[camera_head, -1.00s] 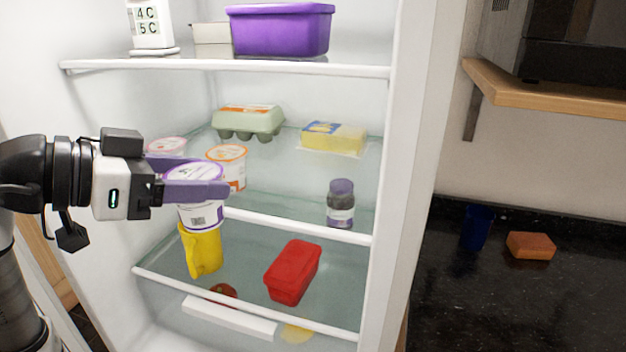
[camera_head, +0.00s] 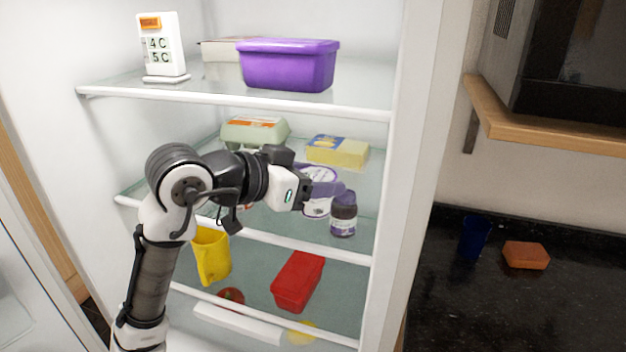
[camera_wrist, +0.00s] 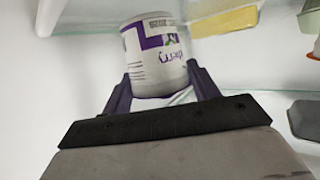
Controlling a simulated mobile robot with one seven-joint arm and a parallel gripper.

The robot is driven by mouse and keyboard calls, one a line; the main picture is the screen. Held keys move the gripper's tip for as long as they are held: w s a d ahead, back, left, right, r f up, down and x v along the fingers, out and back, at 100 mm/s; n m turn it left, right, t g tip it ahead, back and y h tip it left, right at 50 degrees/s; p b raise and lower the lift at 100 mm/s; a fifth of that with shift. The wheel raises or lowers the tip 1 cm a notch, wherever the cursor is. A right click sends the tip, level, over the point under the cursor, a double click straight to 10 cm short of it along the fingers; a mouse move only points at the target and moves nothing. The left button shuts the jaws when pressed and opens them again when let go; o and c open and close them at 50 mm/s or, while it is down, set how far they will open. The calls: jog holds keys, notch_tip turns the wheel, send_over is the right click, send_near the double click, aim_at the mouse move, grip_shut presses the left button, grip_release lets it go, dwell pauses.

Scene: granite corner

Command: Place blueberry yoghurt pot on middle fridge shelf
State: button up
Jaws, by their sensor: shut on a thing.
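The blueberry yoghurt pot (camera_head: 318,206), white with a purple-rimmed lid, is held between the purple fingers of my gripper (camera_head: 322,186). In the wrist view the pot (camera_wrist: 155,55) sits between the two fingers (camera_wrist: 160,90), its purple print facing the camera. My gripper is shut on it over the middle fridge shelf (camera_head: 290,241), just left of a dark purple-lidded jar (camera_head: 343,214). Whether the pot touches the shelf or the jar I cannot tell. My arm covers the left part of this shelf.
On the middle shelf, a green egg box (camera_head: 240,132) and a yellow pack (camera_head: 340,151) stand behind. A purple tub (camera_head: 288,66) and a white display unit (camera_head: 160,45) stand above. A yellow jug (camera_head: 211,256) and red box (camera_head: 297,282) are below.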

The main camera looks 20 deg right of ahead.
jog(key=shift+f, duration=0.75)
jog(key=shift+f, duration=0.15)
jog(key=o, duration=1.1)
jog(key=shift+o, duration=0.2)
jog(key=shift+r, duration=0.2)
jog(key=shift+s+a, duration=0.1)
jog(key=shift+a, duration=0.3)
jog(key=b+v, duration=0.3)
jog(key=v, duration=0.8)
